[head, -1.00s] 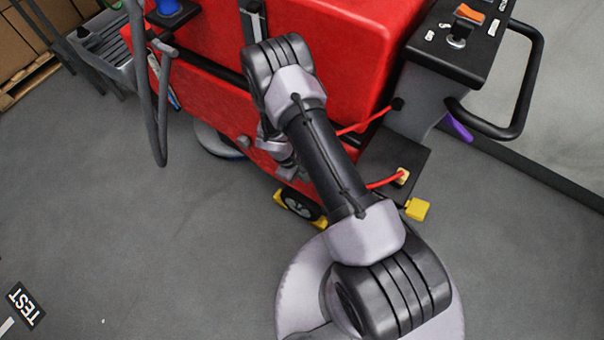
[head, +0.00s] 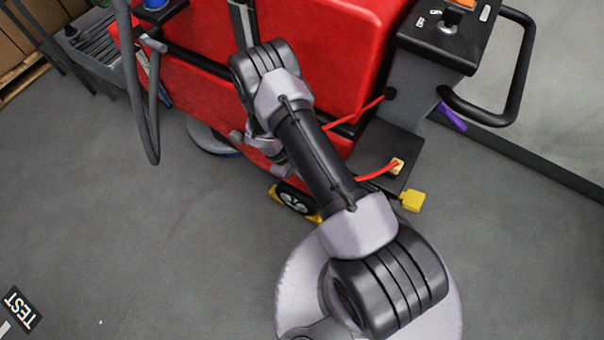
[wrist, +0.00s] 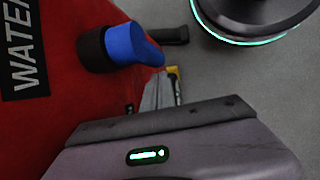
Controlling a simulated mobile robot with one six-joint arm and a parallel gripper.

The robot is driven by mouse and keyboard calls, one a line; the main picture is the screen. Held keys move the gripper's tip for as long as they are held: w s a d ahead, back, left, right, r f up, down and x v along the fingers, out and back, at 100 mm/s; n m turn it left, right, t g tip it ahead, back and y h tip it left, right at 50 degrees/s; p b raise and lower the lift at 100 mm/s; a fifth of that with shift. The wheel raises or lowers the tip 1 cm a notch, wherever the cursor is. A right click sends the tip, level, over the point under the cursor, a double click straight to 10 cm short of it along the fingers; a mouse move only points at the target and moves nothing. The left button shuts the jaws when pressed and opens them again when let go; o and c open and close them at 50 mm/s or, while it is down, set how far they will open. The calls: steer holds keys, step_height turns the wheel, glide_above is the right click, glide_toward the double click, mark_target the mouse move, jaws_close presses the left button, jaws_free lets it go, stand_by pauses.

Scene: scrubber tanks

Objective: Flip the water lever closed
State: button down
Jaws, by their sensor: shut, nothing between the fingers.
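The water lever (wrist: 128,44) shows in the wrist view as a blue handle on a dark round base, on the red machine wall. The handle sticks out from the wall toward the right. A black label reading "WATER" (wrist: 24,50) is left of it. My gripper (wrist: 166,88) is shut and empty, just below and right of the blue handle, with its grey housing filling the bottom. A small gap seems to separate them, but contact is hard to judge. In the head view my arm hides the lever and most of the gripper.
The red scrubber machine (head: 330,50) fills the upper middle of the head view. A black handlebar (head: 520,80) is at right and a hanging grey hose (head: 145,110) at left. A dark bar (wrist: 172,35) lies behind the lever.

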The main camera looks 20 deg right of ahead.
steer(key=shift+r, duration=0.1)
steer(key=p+v, duration=0.6)
steer(key=v, duration=1.1)
steer(key=shift+p, duration=0.35)
steer(key=shift+a, duration=0.1)
steer(key=s+r+m+t+y, duration=0.3)
steer(key=r+m, duration=0.3)
steer(key=r, duration=2.2)
steer(key=s+a+r+m+t+y, duration=0.1)
steer(key=s+r+m+t, duration=0.1)
steer(key=s+r, duration=0.4)
steer(key=s+a+r+m+t+y, duration=0.2)
steer(key=s+r, duration=0.4)
steer(key=s, duration=0.5)
steer(key=shift+s+a+r+m+t+y, duration=0.15)
steer(key=shift+s+r+m+t+y, duration=0.2)
steer(key=shift+m+t, duration=0.45)
